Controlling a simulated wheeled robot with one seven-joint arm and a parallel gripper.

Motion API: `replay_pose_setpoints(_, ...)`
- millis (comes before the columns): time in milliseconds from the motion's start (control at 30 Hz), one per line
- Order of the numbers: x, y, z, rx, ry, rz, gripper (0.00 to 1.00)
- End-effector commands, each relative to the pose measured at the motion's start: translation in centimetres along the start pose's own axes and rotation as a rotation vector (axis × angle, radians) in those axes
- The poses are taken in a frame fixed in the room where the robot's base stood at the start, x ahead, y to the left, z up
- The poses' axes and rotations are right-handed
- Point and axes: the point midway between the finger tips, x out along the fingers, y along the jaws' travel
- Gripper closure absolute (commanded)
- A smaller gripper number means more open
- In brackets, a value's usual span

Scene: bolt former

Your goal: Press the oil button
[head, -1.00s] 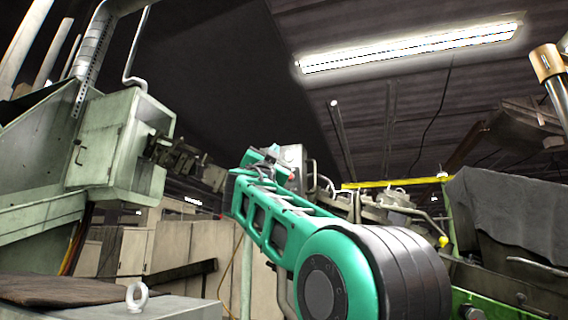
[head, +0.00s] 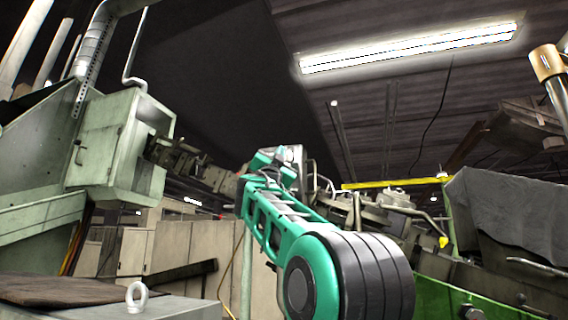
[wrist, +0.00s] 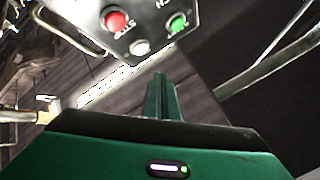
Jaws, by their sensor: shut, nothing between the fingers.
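In the wrist view, a grey control panel (wrist: 150,22) hangs at the top, with a red button (wrist: 115,19), a white button (wrist: 139,47) and a green button (wrist: 177,22). The lettering beside the buttons is too blurred to tell which is the oil button. My gripper (wrist: 160,82) is shut and empty, its fingers pointing up towards the panel. The fingertips show below the white and green buttons; they appear apart from both. In the head view, the panel's grey box (head: 291,156) shows beyond my teal arm, and its button face cannot be made out.
A pale green machine cabinet (head: 101,150) stands at the left. A grey box with a lifting ring (head: 138,297) is in the left foreground. Machinery under a dark cover (head: 510,215) fills the right. A yellow bar (head: 395,183) runs behind my arm.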

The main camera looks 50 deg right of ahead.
Motion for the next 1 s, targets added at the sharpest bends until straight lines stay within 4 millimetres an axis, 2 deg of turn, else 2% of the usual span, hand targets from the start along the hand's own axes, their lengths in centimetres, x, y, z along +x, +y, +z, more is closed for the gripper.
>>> replay_pose_setpoints(200,1.7,1.3,1.3,-0.001,0.000,0.001,1.00)
replay_pose_setpoints(400,2.5,1.8,1.8,0.000,0.000,0.000,1.00)
replay_pose_setpoints(1000,2.7,1.9,1.9,0.000,-0.001,0.000,1.00)
